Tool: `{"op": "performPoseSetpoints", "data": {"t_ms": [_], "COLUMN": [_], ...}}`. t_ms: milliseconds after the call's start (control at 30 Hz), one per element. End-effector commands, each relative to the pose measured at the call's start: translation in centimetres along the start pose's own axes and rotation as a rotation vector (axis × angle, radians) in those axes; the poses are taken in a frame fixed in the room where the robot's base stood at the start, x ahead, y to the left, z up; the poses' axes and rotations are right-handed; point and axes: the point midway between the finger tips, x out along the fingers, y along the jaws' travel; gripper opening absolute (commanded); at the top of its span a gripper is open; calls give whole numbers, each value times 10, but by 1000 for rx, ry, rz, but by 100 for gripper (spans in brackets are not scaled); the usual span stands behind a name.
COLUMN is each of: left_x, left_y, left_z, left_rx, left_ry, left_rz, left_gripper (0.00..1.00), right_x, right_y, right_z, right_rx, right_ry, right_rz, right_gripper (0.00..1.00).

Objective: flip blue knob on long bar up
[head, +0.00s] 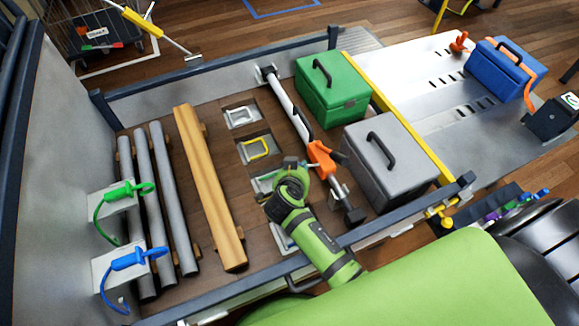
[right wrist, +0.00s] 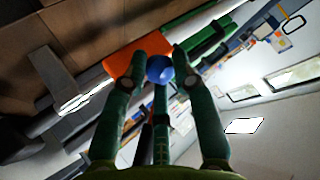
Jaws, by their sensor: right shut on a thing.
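The long bar (head: 288,104) is a pale bar lying lengthwise in the truck bed, with an orange clamp body (head: 320,158) on it. The orange body also shows in the right wrist view (right wrist: 125,62). The blue knob (right wrist: 160,69) sits against the orange body, between the fingertips of my right gripper (right wrist: 159,58). My right gripper is shut on the knob. In the head view my green right gripper (head: 305,168) reaches the left side of the orange body. The knob cannot be made out there. My left gripper is not in view.
A green box (head: 333,88) and a grey box (head: 388,165) stand right of the bar. A wooden beam (head: 208,190) and grey pipes (head: 160,200) lie to the left. Green (head: 125,190) and blue (head: 130,259) hooked straps hang at the left wall. A rail (head: 360,235) borders the near side.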

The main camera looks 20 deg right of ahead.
Motion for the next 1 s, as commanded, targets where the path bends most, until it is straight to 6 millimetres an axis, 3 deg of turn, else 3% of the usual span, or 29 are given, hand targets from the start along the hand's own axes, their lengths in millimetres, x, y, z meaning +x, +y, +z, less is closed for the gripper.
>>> {"op": "performPoseSetpoints", "data": {"t_ms": [33, 200, 500, 1000], "left_x": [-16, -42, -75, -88], "left_y": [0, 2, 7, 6], "left_z": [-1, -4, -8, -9], "left_rx": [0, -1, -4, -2], "left_ry": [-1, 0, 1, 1], "left_rz": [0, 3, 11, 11], "left_gripper": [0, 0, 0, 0], "right_x": [-6, -9, -8, -5], "right_y": [-2, 0, 5, 10], "right_z": [-12, -24, -36, -39], "right_rx": [32, 125, 246, 306], "right_ry": [-26, -129, -262, -332], "right_rz": [-12, -50, -102, -127], "right_gripper": [0, 0, 0, 0]}}
